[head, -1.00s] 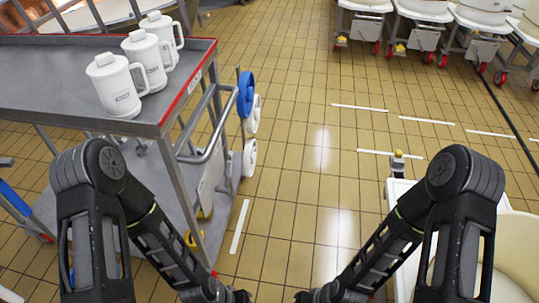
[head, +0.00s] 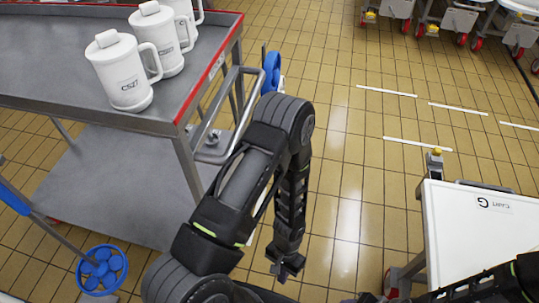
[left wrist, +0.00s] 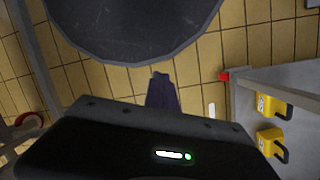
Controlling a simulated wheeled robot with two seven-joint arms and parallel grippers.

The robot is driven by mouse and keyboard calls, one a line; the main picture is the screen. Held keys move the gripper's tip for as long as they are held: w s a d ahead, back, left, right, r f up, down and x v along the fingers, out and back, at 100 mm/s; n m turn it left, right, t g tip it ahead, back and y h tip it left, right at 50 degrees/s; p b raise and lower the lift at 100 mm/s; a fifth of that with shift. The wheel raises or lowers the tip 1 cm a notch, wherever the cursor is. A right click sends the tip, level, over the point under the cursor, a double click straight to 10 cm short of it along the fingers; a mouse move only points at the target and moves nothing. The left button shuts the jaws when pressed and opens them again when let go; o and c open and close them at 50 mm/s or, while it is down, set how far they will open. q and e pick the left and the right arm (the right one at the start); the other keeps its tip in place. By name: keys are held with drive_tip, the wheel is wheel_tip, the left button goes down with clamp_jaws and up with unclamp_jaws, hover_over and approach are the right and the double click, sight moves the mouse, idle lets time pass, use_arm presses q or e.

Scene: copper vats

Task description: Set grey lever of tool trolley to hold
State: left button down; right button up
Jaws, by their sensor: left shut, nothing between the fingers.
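The grey metal trolley (head: 120,122) on the left has a red-edged top and a lower shelf. A grey tubular handle (head: 245,120) sticks out from its right end. I cannot make out a grey lever on it for certain. My left gripper (head: 285,266) hangs low over the floor, right of the trolley, shut and empty. The left wrist view shows its dark fingers (left wrist: 162,92) together. Two yellow parts with dark handles, an upper one (left wrist: 268,105) and a lower one (left wrist: 268,141), sit on a grey panel (left wrist: 285,82) to the right there. My right gripper is not clearly seen.
Several white mugs (head: 124,72) stand on the trolley top. A blue round item (head: 101,269) is at lower left. A white-topped cart (head: 470,240) stands at right, with a grey-and-yellow part (head: 435,162) at its corner. Tiled floor (head: 345,190) is clear between.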

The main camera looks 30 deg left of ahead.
use_arm(q)
drive_tip(key=w+a+f+m+y+b, duration=0.3)
drive_tip(key=w+a+y+b, duration=0.35)
drive_tip(key=w+a, duration=0.75)
drive_tip(key=w+a+r+m+t+y, duration=0.1)
drive_tip(key=w+r+t+y, duration=0.1)
drive_tip(key=w+r+y, duration=0.3)
drive_tip(key=w+a+r+t+y+b, duration=0.1)
drive_tip(key=w+r+y, duration=0.4)
drive_tip(key=w+r, duration=0.5)
drive_tip(key=shift+w+a+r+m+t, duration=0.2)
drive_tip(key=shift+w+a+m+t, duration=0.25)
drive_tip(key=shift+a+t, duration=0.55)
drive_tip(key=shift+d+f, duration=0.1)
drive_tip(key=s+a+p, duration=0.1)
drive_tip(key=s+a, duration=0.1)
drive_tip(key=a, duration=0.7)
drive_tip(key=shift+f, duration=0.2)
